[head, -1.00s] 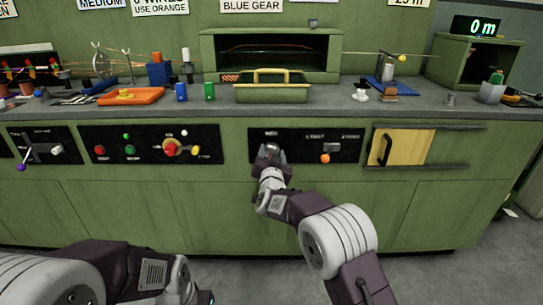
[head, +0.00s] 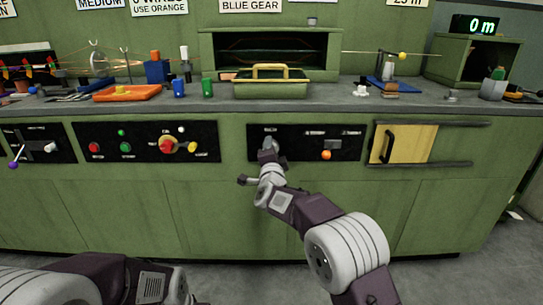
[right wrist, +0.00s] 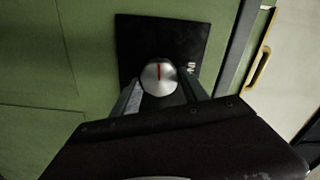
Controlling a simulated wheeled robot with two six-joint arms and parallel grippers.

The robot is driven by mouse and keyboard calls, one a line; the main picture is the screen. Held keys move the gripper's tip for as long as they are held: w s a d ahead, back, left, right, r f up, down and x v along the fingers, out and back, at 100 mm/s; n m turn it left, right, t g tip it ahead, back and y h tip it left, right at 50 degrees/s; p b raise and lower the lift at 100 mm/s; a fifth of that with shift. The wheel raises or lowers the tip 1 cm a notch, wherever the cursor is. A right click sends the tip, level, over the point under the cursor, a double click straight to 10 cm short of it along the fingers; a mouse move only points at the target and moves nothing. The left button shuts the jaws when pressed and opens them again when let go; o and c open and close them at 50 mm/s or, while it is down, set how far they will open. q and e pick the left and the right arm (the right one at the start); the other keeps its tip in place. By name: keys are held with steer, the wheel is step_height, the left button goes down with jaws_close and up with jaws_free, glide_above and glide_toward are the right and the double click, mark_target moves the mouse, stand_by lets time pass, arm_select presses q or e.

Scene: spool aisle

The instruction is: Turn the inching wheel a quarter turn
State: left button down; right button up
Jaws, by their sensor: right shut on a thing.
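The inching wheel (right wrist: 158,77) is a round silver knob with a red line on its face, on a black panel. In the right wrist view the red line points up. My right gripper (right wrist: 160,92) is shut on the wheel, one finger on each side. In the head view my right gripper (head: 270,151) reaches up to the left end of the middle black panel (head: 300,142) and mostly hides the wheel. My left arm lies low at the bottom left of the head view, its gripper out of the picture.
An orange knob (head: 326,155) sits on the same panel to the right. A yellow sliding door (head: 405,145) with a black handle is further right. A panel (head: 145,140) with red and green buttons is to the left. A green tray (head: 270,89) stands on the counter above.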

steer(key=shift+f+m+b, duration=0.15)
steer(key=shift+m+b, duration=0.45)
steer(key=shift+m, duration=0.5)
steer(key=o, duration=1.4)
steer(key=shift+c, duration=0.2)
steer(key=s+p, duration=0.2)
steer(key=s, duration=0.7)
